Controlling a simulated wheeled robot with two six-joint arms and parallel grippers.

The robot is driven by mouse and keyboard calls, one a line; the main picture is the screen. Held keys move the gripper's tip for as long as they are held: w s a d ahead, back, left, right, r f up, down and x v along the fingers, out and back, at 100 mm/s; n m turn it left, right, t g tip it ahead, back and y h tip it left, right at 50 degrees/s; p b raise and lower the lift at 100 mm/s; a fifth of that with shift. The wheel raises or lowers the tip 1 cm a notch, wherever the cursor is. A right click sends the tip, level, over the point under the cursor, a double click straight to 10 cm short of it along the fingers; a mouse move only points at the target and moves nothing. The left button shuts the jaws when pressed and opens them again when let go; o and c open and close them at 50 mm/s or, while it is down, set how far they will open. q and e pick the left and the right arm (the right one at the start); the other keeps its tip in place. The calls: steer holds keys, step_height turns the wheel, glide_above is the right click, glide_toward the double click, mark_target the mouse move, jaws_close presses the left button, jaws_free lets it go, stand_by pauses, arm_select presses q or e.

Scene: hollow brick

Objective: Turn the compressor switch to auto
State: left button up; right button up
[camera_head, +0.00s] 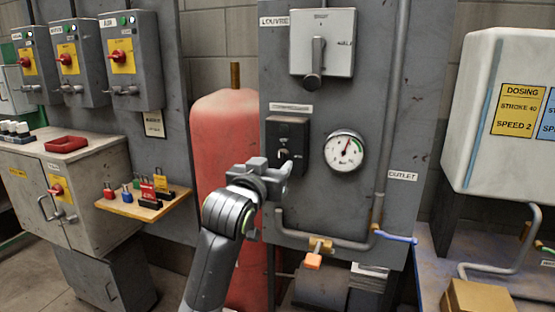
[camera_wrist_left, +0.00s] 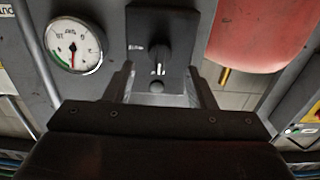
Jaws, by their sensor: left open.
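The compressor switch (camera_head: 284,155) is a dark knob on a black box (camera_head: 287,127) on the grey panel, below a small label plate (camera_head: 291,107). In the left wrist view, which looks turned over, the knob (camera_wrist_left: 158,55) shows a white mark on its lower part. Small lettering beside it is too blurred to read. My left gripper (camera_head: 276,172) is open in front of the box, just below the knob in the head view. Its two fingers (camera_wrist_left: 162,88) stand either side of the knob's line in the wrist view; contact cannot be told. My right gripper is out of view.
A pressure gauge (camera_head: 345,150) is right of the switch, a lever box (camera_head: 323,45) above. A red tank (camera_head: 222,130) stands left. A vertical pipe (camera_head: 390,110) runs at the panel's right. An orange-handled valve (camera_head: 314,258) sits below. A shelf with padlocks (camera_head: 145,203) is further left.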

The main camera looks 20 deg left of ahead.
mark_target(279, 159)
arm_select(q)
steer(key=shift+w, duration=1.95)
steer(key=c, duration=1)
steer(key=shift+o, duration=0.2)
